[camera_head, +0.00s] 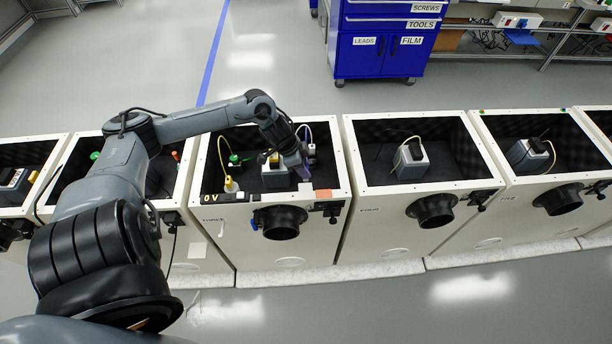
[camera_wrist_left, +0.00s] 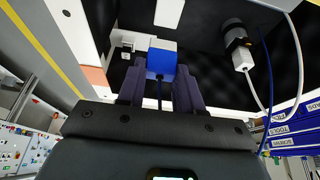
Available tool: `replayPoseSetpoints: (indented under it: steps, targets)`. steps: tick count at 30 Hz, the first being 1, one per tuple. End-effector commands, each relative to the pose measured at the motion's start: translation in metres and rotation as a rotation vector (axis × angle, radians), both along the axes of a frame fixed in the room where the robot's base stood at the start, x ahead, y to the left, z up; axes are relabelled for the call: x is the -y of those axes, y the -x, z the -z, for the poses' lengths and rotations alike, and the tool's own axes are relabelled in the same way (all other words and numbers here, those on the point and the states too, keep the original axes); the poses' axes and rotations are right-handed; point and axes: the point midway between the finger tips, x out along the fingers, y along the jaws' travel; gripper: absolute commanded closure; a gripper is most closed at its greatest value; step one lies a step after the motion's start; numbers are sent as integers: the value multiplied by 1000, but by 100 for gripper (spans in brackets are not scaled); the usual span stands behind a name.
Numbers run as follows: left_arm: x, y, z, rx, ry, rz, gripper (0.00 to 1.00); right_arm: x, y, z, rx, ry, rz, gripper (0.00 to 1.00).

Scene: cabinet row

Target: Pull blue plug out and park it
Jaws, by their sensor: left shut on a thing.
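My left arm reaches into the open-topped white cabinet (camera_head: 345,200) marked THREE. The left gripper (camera_head: 300,160) is down inside it, near the right wall. In the left wrist view the gripper (camera_wrist_left: 160,92) is shut on the blue plug (camera_wrist_left: 162,58), a blue block with a dark cord running back between the fingers. The plug's far end is hidden, so I cannot tell whether it touches a socket. A small white socket-like fitting (camera_wrist_left: 126,47) is beside it. The blue plug is too hidden to make out in the head view. My right gripper is not in view.
A display (camera_head: 223,198) reads 0 V. A grey round connector (camera_wrist_left: 236,36) with a white cable is nearby. More open cabinets (camera_head: 410,210) adjoin.

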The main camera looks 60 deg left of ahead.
Motion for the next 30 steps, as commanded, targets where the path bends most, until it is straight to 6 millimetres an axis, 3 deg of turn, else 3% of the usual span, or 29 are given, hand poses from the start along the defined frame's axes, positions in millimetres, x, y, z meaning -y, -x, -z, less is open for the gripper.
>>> replayPoseSetpoints:
  steps: [3, 16, 27, 30]
  targets:
    - [-1, -1, 7, 0, 0, 1, 92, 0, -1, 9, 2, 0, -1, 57]
    - [-1, -1, 7, 0, 0, 1, 92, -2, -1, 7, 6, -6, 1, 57]
    - [-1, -1, 4, -1, 1, -1, 92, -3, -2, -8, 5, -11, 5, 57]
    - [-1, -1, 17, -2, 2, -1, 92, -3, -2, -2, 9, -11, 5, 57]
